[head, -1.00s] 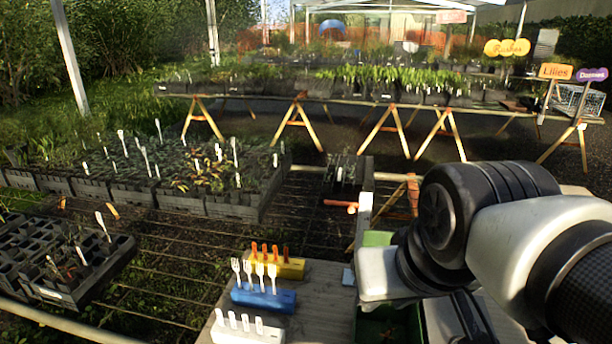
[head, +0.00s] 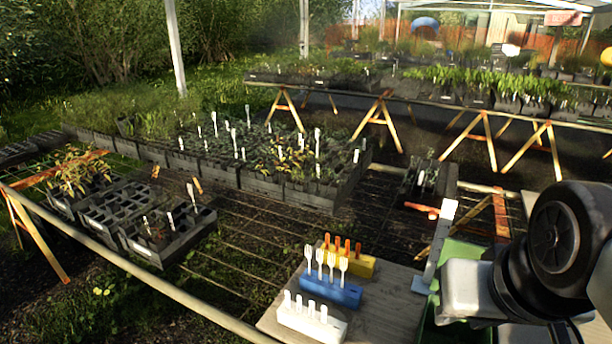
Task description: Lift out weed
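I cannot tell any weed apart from the seedlings at this distance. A large block of dark cell trays (head: 262,188) holds low green and yellowish seedlings with several white labels. Nearer and to the left, a mostly bare cell tray (head: 165,238) holds a few small plants and white labels. A mostly empty tray (head: 113,207) lies beside it, then a tray with a taller yellow-green plant (head: 78,172). My arm shows at the right edge, well away from these trays. My gripper's fingers do not show.
On the wooden bench (head: 385,310), white (head: 312,321), blue (head: 332,291) and yellow (head: 362,265) blocks hold upright labels or tools. A green bin (head: 458,250) stands partly behind my arm. An orange-handled tool (head: 421,209) lies by a small tray (head: 424,185). Bare slats separate bench and trays.

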